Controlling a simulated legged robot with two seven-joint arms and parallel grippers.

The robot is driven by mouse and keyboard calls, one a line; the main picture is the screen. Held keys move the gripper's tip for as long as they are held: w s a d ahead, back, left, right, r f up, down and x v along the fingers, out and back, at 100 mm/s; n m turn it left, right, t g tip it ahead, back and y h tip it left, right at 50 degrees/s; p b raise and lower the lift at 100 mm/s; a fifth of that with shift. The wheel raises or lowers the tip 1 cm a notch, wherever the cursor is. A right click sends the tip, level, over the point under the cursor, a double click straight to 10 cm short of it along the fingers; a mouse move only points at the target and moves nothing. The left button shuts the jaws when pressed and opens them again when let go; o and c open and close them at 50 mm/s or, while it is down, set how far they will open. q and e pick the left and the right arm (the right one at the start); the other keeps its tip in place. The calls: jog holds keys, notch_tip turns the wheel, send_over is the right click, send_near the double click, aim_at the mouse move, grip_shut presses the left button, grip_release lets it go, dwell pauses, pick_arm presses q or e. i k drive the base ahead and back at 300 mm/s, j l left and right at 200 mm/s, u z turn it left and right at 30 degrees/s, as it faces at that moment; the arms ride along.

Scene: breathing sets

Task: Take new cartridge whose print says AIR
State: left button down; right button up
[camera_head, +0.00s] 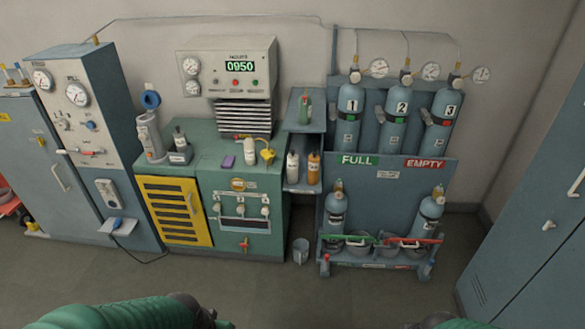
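No print reading AIR is legible in the head view, so I cannot tell which item is the new cartridge. Small cartridge-like or bottle-like items are a white one (293,167) and an orange one (314,168) side by side on the lower side shelf, and a green one (304,110) on the upper shelf. A larger grey-white canister (150,137) stands at the left end of the green bench. Green parts of my arms show at the bottom edge; neither gripper's fingers are in view.
A bucket (300,250) sits on the floor. Blue-grey cabinets flank both sides. Floor in front is clear.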

aim_at(291, 157)
jog(key=i+j+u, duration=0.15)
jog(key=i+j, duration=0.2)
jog(key=i, duration=0.6)
jog(key=i+j+u, duration=0.15)
jog(key=i, duration=0.8)
jog(key=i+j+u, duration=0.15)
jog(key=i, duration=0.85)
